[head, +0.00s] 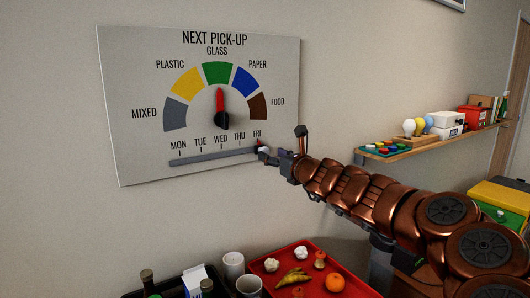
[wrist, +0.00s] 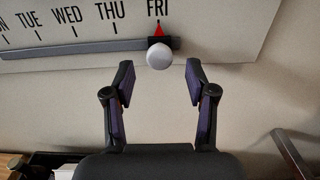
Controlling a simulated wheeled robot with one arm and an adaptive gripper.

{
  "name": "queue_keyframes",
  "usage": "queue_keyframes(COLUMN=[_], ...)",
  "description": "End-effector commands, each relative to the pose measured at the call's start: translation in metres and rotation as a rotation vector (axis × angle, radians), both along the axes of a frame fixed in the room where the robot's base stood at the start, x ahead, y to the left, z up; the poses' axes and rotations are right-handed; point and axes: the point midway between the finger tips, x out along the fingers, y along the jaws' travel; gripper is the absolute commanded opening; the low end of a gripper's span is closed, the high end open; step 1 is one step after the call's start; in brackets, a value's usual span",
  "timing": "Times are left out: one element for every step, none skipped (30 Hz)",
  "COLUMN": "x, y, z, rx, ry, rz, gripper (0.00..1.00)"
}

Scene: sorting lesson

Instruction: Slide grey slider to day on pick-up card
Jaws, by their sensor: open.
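The pick-up card (head: 130,90) is a pale board on the wall with a dial and a day scale from MON to FRI. Its dial needle (head: 220,105) points up at the green GLASS segment. The slider's pale grey round knob (wrist: 159,55) sits at the right end of the dark grey track (head: 210,158), its red pointer (wrist: 159,30) under FRI. My gripper (wrist: 159,70) is open, its fingertips apart below and to either side of the knob, with no visible contact.
A wall shelf (head: 400,149) with coloured buttons, bulbs and boxes is on the right. Below the card, a red tray (head: 330,267) holds food pieces, beside a dark tray with mugs (head: 233,265) and bottles.

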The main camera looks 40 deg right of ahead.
Motion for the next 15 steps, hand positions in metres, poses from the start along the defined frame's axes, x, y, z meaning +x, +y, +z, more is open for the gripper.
queue_keyframes(x=[0.007,0.010,0.014,0.018,0.021,0.025,0.028,0.031,0.035,0.038,0.040,0.043,0.045,0.046,0.048], y=[-0.001,-0.001,-0.001,-0.001,-0.001,0.000,-0.001,-0.001,-0.001,-0.002,-0.002,-0.002,-0.003,-0.003,-0.003], z=[0.000,0.001,0.001,0.001,0.001,0.001,0.001,0.001,0.001,0.001,0.001,0.001,0.001,0.001,0.001], rx=[0.000,0.000,-0.001,-0.001,-0.002,-0.003,-0.003,-0.002,-0.001,-0.001,-0.002,-0.002,-0.002,-0.002,-0.002], ry=[0.000,-0.001,-0.001,-0.001,-0.001,-0.001,-0.001,-0.001,-0.001,-0.001,-0.001,-0.001,-0.001,-0.002,-0.002], rz=[0.000,0.000,0.000,0.000,0.001,0.002,0.002,0.002,0.002,0.001,0.001,0.001,0.001,0.000,0.000], gripper=[0.56,0.56,0.56,0.56,0.56,0.56,0.56,0.56,0.56,0.56,0.56,0.56,0.56,0.56,0.56])
